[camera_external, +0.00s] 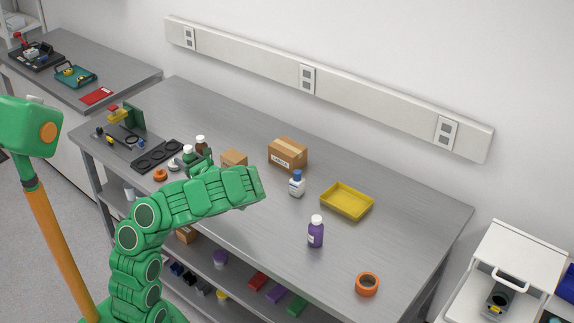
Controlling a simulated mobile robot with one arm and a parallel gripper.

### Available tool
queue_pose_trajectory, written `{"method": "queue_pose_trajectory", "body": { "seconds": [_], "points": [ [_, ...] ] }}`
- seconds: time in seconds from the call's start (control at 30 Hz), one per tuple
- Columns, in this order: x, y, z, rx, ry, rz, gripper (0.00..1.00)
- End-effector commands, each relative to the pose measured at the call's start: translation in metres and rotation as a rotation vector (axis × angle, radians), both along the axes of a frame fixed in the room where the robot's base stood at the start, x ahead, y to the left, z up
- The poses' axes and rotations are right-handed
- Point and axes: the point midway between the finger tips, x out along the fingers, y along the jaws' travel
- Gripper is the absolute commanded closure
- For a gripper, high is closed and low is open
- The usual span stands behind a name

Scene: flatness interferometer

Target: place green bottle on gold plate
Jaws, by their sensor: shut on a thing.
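The green bottle (188,157) has a white cap and is partly hidden by my green gripper (193,165). My gripper is shut on it at the left part of the bench, close to the bench top. Whether the bottle touches the bench cannot be told. The gold plate (347,214) is a shallow yellow rectangular tray with a raised rim. It lies on the right half of the bench and looks empty, well to the right of my gripper.
A brown bottle (201,144) stands just behind the green bottle. Cardboard boxes (288,155), a white bottle with blue cap (297,186) and a purple bottle (316,234) stand toward the tray. An orange ring (367,285) lies front right. The bench right of the tray is clear.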

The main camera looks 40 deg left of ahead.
Motion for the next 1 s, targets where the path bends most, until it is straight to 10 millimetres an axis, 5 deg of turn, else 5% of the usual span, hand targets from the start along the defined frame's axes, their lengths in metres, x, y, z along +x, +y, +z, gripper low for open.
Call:
{"method": "queue_pose_trajectory", "body": {
  "seconds": [0.63, 1.0],
  "points": [
    [0.010, 0.005, -0.041, -0.002, 0.000, -0.001, 0.77],
    [0.010, 0.005, -0.044, -0.001, -0.001, -0.001, 0.77]
  ]
}}
